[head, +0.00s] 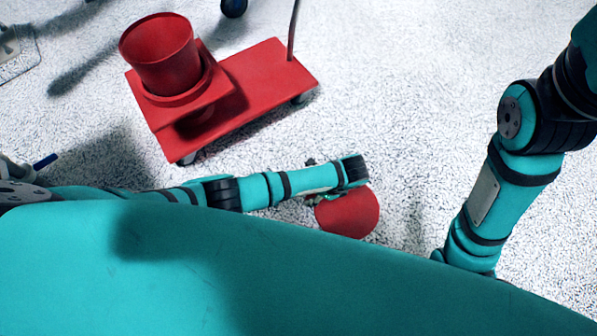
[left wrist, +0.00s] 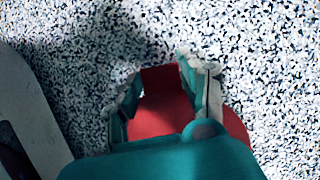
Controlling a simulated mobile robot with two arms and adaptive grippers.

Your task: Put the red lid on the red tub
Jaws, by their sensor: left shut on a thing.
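The red tub (head: 165,62) stands upright with its open top showing, on a red wheeled cart at the upper left of the head view. The round red lid (head: 350,214) is below my left forearm, well apart from the tub. It also shows in the left wrist view (left wrist: 160,90), between and beyond the fingers. My left gripper (left wrist: 160,75) is shut on the lid, with one finger on each side of a red part of it. In the head view my arm largely hides this grip. My right arm comes down at the right, but its gripper is out of sight.
The red cart (head: 268,75) has a flat deck, small wheels and a thin upright pole. A wire-like object (head: 18,55) stands at the upper left edge. The speckled floor (head: 420,90) is clear between the cart and my right arm.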

